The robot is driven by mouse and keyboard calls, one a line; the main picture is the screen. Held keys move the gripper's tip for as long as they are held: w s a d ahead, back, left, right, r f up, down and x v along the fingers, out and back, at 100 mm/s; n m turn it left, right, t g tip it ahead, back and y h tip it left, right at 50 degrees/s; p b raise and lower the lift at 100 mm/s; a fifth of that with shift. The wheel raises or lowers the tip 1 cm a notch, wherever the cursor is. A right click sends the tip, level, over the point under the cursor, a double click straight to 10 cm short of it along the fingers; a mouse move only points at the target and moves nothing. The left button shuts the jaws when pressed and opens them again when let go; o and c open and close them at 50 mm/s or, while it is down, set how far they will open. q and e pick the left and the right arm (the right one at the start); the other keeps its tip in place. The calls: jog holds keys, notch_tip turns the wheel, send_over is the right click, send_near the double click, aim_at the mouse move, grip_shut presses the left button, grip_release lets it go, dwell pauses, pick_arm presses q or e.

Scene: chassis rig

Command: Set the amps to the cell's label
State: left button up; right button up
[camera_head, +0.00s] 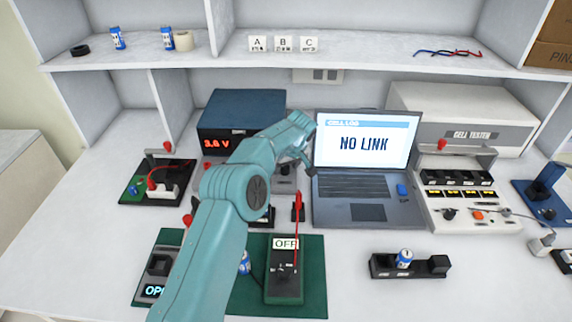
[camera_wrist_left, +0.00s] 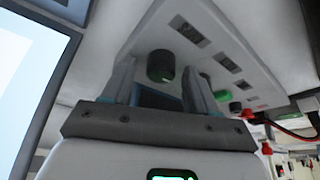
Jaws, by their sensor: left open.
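My left gripper (camera_head: 305,162) hangs over the back of the bench, between the blue supply and the laptop. In the left wrist view its two fingers (camera_wrist_left: 160,78) are apart and empty. A dark round knob (camera_wrist_left: 160,65) on a pale panel (camera_wrist_left: 215,50) shows between and beyond the fingertips; I cannot tell whether they touch it. A grey unit with a dark knob (camera_head: 283,169) is partly hidden by my arm in the head view. A blue cell (camera_head: 405,258) stands in a black holder (camera_head: 437,264); its label is too small to read. My right gripper is not in view.
The blue supply (camera_head: 240,108) reads about 3.8 V. The laptop (camera_head: 365,145) shows NO LINK. A box with an OFF plate (camera_head: 285,243) and a red lead stands on a green mat (camera_head: 315,275). The cell tester (camera_head: 470,135) is at right.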

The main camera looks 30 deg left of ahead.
pick_arm(q)
jog(key=shift+s, duration=0.1)
jog(key=c, duration=1)
jog(key=shift+c, duration=0.2)
